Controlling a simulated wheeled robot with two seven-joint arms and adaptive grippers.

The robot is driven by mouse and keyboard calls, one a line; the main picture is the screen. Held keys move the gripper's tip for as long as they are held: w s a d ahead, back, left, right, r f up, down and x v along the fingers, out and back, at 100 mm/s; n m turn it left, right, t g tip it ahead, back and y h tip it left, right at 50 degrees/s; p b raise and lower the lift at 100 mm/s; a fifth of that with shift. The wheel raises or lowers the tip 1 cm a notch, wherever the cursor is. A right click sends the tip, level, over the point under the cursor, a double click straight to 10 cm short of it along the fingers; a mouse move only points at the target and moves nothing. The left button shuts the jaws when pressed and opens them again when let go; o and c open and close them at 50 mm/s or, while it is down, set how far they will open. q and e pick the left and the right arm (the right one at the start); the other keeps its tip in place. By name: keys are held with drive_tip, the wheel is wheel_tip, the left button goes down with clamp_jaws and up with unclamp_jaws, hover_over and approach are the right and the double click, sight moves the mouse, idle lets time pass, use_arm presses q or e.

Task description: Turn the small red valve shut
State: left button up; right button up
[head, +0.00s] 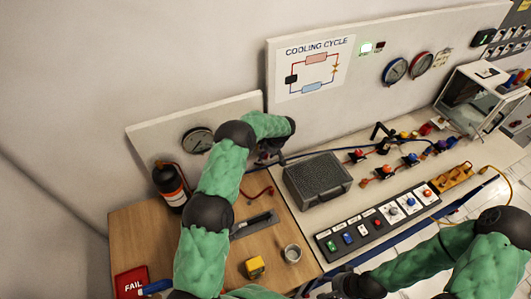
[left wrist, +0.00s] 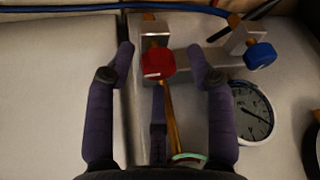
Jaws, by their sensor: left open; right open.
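The small red valve (left wrist: 160,63) shows in the left wrist view as a red knob on a metal block with a brass pipe. My left gripper (left wrist: 161,52) is open, with one finger on each side of the red knob and a gap visible on both sides. In the head view my left gripper (head: 268,157) is partly hidden at the wall panel, and I cannot make out the red valve there. My right gripper (head: 314,291) is at the bottom edge of the head view, partly cut off, open and away from the valve.
A blue knob (left wrist: 260,57) and a round gauge (left wrist: 252,112) sit right of the red valve. A fire extinguisher (head: 170,184) stands left of my left arm. A grey case (head: 317,178), switch strip (head: 376,220) and yellow block (head: 255,267) are on the bench.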

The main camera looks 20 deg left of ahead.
use_arm(q)
drive_tip(key=shift+c, duration=0.3)
drive_tip(key=c, duration=1)
drive_tip(key=shift+f+b, duration=0.15)
drive_tip(key=shift+b, duration=0.6)
drive_tip(key=shift+c, duration=0.2)
drive_tip(key=shift+m+b, duration=0.6)
drive_tip(key=shift+b, duration=0.1)
drive_tip(key=shift+a+r, duration=0.1)
drive_tip(key=shift+r, duration=0.15)
drive_tip(key=o, duration=1.1)
drive_tip(key=shift+s+a, duration=0.1)
drive_tip(key=shift+a, duration=0.05)
drive_tip(key=shift+f, duration=0.1)
